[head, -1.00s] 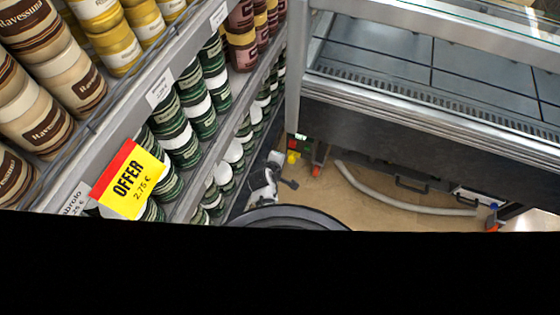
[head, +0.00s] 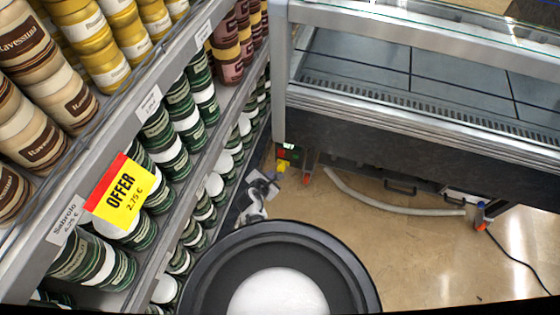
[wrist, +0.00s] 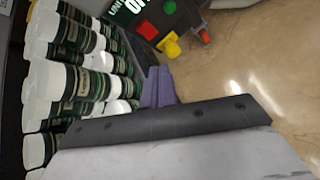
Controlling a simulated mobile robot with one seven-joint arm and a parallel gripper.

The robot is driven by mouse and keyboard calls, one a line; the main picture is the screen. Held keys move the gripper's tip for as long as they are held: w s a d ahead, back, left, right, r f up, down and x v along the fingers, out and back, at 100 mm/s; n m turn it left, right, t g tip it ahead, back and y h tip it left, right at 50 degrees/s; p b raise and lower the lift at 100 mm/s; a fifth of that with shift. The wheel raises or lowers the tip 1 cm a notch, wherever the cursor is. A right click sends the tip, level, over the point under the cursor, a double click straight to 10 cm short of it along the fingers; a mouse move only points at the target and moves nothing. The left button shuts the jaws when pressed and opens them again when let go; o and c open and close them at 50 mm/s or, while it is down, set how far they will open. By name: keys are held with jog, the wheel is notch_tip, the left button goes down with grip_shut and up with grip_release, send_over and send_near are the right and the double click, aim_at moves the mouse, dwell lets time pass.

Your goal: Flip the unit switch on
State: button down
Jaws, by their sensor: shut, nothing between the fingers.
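The unit panel (wrist: 128,12) is at the top of the wrist view, a dark plate with white lettering, partly cut off. The same panel shows small in the head view (head: 290,153), low under the left end of the counter. I cannot tell the switch's position. My gripper (wrist: 159,72) has its purple fingers together and empty. They appear below the panel in the wrist view, apart from it.
A yellow fitting (wrist: 171,45) sits beside the panel. Shelves of jars (head: 160,150) line the left. The refrigerated counter (head: 420,120) overhangs the panel. A pale hose (head: 385,205) lies on the floor, with open floor to the right.

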jog(key=n, duration=0.6)
jog(key=shift+s+a+f, duration=0.25)
jog(key=shift+f, duration=0.15)
jog(key=shift+w+r+b+x, duration=0.3)
jog(key=shift+b+x, duration=1.45)
jog(key=shift+x, duration=0.5)
jog(key=shift+w+r+b+x, duration=0.2)
jog(key=shift+r+b+x, duration=0.15)
jog(key=shift+b+x, duration=1.7)
jog(key=shift+w+r+b+x, duration=0.3)
jog(key=shift+b+x, duration=1.2)
jog(key=shift+x, duration=0.9)
jog(key=shift+d, duration=0.15)
jog(key=shift+w+f, duration=0.1)
